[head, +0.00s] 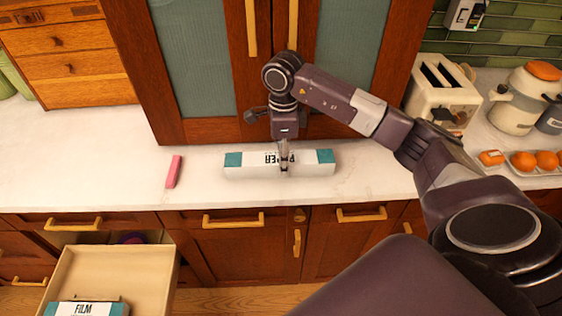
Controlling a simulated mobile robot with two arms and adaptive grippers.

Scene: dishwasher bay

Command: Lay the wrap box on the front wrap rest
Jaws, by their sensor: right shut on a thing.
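A long white wrap box with teal ends and upside-down lettering like "PAPER" (245,172) lies flat on the counter. My right gripper (284,172) points down over its middle and is shut on it, covering part of the lettering. A second white and teal box marked "FILM" (85,309) lies in the open drawer (117,262) at the lower left, cut off by the picture's edge. I cannot make out a front wrap rest clearly. My left gripper is not in view.
A pink block (174,172) lies on the counter left of the box. A tall cabinet (180,70) stands close behind the box. The drawer's middle looks empty.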

